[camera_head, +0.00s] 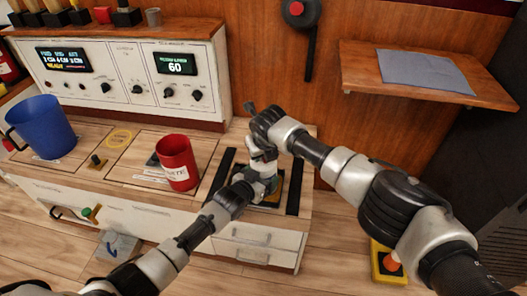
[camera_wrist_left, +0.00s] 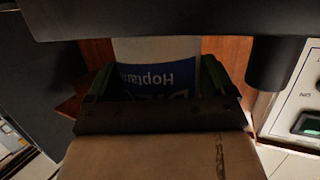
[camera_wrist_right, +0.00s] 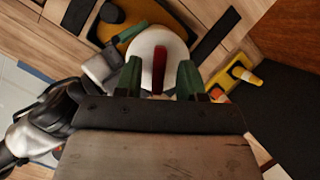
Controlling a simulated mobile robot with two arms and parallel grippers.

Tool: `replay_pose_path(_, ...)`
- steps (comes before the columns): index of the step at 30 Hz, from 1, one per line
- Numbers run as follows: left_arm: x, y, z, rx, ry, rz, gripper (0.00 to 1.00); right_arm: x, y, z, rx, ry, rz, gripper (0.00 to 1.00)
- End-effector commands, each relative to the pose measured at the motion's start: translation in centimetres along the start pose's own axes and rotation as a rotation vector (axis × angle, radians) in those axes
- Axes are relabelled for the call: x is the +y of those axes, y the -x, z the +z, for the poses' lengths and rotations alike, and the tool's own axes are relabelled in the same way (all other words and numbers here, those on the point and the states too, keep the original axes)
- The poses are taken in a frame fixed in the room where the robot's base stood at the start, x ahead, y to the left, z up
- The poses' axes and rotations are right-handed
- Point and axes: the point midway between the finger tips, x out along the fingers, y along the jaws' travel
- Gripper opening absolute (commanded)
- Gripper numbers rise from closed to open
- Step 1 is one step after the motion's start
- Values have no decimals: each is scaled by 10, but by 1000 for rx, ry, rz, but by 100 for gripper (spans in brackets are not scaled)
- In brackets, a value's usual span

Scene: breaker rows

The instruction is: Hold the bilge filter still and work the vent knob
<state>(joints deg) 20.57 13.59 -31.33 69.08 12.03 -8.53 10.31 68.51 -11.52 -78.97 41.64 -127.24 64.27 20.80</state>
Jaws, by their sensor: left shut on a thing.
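The bilge filter (camera_head: 264,168) stands upright on a yellow and black base at the right end of the counter, partly hidden by my grippers. My left gripper (camera_head: 258,182) is shut around its body from the front. In the left wrist view, the filter's white body with a blue label (camera_wrist_left: 160,78) sits between the green fingers (camera_wrist_left: 158,85). My right gripper (camera_head: 262,140) is above the filter, pointing down. In the right wrist view, the red vent knob (camera_wrist_right: 159,68) on the white round top lies between the open fingers (camera_wrist_right: 160,78), with gaps on both sides.
A red mug (camera_head: 177,163) stands left of the filter, and a blue mug (camera_head: 42,127) farther left. A control panel (camera_head: 125,75) rises behind them. A wooden shelf (camera_head: 400,75) juts from the wall at right. A yellow box with an orange cone (camera_head: 388,262) is low at right.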

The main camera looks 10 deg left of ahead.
Motion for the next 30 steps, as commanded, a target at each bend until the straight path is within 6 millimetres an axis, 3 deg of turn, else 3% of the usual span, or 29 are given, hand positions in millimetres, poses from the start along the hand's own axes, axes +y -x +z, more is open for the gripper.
replay_pose_path(1,0,1,8,-17,0,-1,40,0,0,0,0,0,0,36)
replay_pose_path(8,0,1,8,-17,1,-1,40,0,0,0,0,-1,0,1)
replay_pose_path(9,0,1,8,-17,1,-1,40,0,0,0,0,-1,0,0)
replay_pose_path(29,0,1,9,-18,3,-1,40,-2,0,0,0,-135,-51,0)
replay_pose_path(30,0,1,9,-18,3,-1,40,-2,0,0,0,-135,-51,17)
